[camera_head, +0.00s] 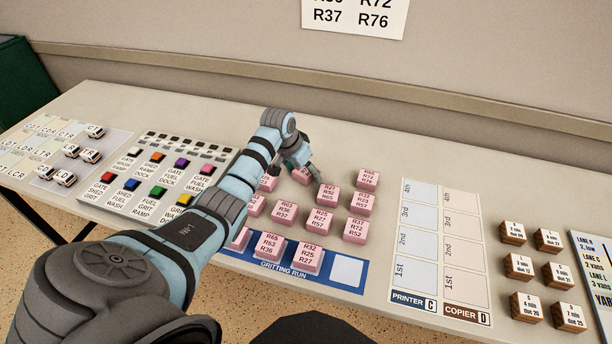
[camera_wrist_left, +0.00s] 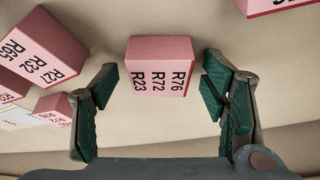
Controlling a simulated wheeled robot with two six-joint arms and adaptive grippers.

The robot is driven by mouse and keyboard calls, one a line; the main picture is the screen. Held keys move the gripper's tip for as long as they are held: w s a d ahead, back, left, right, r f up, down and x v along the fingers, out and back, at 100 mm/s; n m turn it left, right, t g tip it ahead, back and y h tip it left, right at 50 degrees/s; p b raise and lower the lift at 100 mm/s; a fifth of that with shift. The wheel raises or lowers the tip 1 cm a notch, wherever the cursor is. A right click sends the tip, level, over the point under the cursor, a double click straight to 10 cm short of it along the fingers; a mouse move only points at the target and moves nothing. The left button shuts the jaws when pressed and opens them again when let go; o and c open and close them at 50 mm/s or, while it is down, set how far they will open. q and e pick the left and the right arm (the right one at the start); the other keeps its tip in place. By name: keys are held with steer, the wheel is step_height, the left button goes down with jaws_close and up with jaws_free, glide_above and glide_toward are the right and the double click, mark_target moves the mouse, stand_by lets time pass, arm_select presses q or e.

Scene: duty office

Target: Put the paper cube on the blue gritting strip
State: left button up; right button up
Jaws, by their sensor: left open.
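Several pink paper cubes stand in loose rows on the table, each with R-codes on it. My left gripper (camera_head: 298,160) is over a cube in the back row (camera_head: 302,176). In the left wrist view a cube marked R76, R72, R23 (camera_wrist_left: 160,68) lies between the open fingers (camera_wrist_left: 160,98), with a gap on both sides. The blue gritting strip (camera_head: 327,270) lies at the table's front. It bears cubes marked R65 R63 R36 (camera_head: 269,246) and R32 R25 R27 (camera_head: 308,257), plus another partly hidden by my arm. A blank white square (camera_head: 347,270) shows at its right end.
Another cube, R65 R32 R27 (camera_wrist_left: 42,48), stands close by the left finger in the wrist view. A panel of coloured buttons (camera_head: 147,175) is left of the cubes. The printer and copier chart (camera_head: 436,245) and several wooden blocks (camera_head: 519,266) are at right. A wall rises behind.

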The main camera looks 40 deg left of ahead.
arm_select(q)
steer(key=shift+r, duration=0.1)
steer(key=c, duration=1.4)
